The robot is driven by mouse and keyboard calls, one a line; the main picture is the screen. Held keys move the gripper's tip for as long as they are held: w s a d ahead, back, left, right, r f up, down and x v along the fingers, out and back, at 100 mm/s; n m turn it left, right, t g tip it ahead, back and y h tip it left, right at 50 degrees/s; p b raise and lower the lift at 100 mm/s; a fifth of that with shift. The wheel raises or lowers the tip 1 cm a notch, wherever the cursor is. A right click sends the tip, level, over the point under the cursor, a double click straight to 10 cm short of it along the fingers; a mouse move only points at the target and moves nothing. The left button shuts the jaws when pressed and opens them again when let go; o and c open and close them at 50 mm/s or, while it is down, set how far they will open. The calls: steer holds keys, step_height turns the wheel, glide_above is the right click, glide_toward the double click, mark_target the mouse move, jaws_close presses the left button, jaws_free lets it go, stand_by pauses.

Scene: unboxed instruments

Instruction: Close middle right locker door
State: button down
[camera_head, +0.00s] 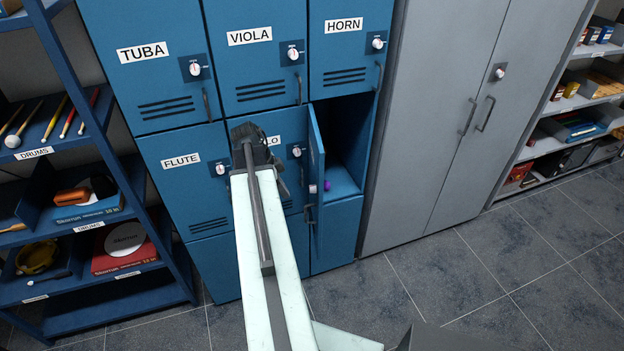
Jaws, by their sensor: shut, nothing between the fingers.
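The middle right locker door (317,185) is blue and stands open, swung out on its left side and seen nearly edge-on. Its open compartment (346,150) lies to its right, with a small purple thing (327,184) partly visible inside, behind the door. My gripper (256,140) is in front of the middle locker door, whose label is partly covered and ends in "LO". It is to the left of the open door. Its fingers are dark and hard to make out, and they look closed and empty. I cannot tell whether it touches anything.
Shut lockers labelled TUBA (157,75), VIOLA (262,60), HORN (348,50) and FLUTE (185,180) surround it. A grey cabinet (430,130) stands to the right. Blue drum shelves (85,225) stand at the left. The tiled floor (500,270) is clear at the lower right.

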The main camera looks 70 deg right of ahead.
mark_target(311, 205)
steer(key=shift+m, duration=0.3)
steer(key=s+d+f+b, duration=0.1)
steer(key=s+f+b, duration=0.1)
steer(key=b, duration=0.1)
steer(key=s+d+f+b, duration=0.1)
steer(key=s+f+b, duration=0.2)
steer(key=s+d+f+b, duration=0.2)
steer(key=s+f+b, duration=0.1)
steer(key=shift+f, duration=0.1)
steer(key=shift+d, duration=0.2)
steer(key=shift+a, duration=0.1)
